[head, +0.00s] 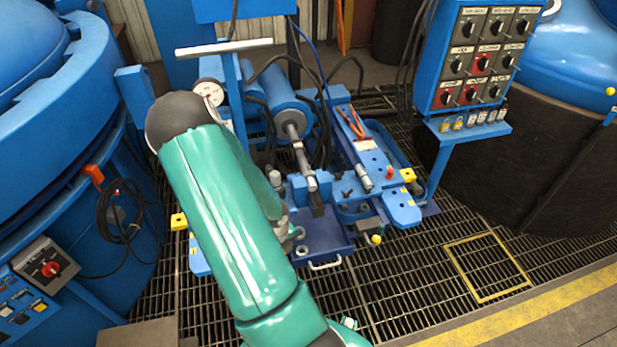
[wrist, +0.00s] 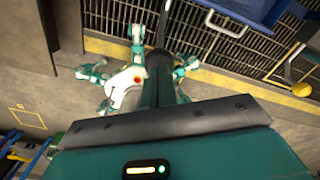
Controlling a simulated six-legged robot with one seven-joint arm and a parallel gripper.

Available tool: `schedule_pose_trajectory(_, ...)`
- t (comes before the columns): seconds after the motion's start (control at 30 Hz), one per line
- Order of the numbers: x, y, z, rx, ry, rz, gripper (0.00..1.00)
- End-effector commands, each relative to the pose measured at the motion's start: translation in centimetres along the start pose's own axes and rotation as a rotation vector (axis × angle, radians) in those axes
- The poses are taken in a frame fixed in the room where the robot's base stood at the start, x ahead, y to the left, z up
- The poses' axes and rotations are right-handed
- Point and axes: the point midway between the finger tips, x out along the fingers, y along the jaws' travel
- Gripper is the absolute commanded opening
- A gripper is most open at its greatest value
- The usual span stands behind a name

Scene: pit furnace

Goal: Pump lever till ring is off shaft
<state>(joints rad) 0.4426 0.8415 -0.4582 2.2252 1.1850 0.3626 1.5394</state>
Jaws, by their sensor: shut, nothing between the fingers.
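A blue upright post with a pale crossbar (head: 222,46), which looks like the pump lever, stands behind my arm near a round gauge (head: 208,92). A blue cylinder (head: 287,108) has a metal rod running toward the front, in line with a shaft (head: 303,160). The shaft's front end is at a blue block; I cannot tell the ring apart there. My gripper (head: 286,235) shows only as small grey parts past the edge of my green arm, low by the machine and apart from the crossbar. My arm hides its fingers. It is shut and empty. The wrist view shows neither lever nor shaft.
A blue tray (head: 322,238) with a pale handle is at the machine's front. A control panel (head: 480,60) stands at right, before a large dark tank (head: 540,160). A big blue vessel (head: 50,130) fills the left. Open grating lies at front right.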

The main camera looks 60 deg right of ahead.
Motion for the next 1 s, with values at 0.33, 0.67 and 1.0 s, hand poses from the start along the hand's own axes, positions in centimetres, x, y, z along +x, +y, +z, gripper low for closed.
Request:
schedule_pose_trajectory(0.33,6.3,0.7,-1.4,0.007,0.001,0.003,0.0)
schedule_pose_trajectory(0.67,9.0,1.1,-1.8,0.0,0.0,0.001,0.0)
schedule_pose_trajectory(1.0,6.6,0.8,-1.2,-0.004,-0.004,0.0,0.0)
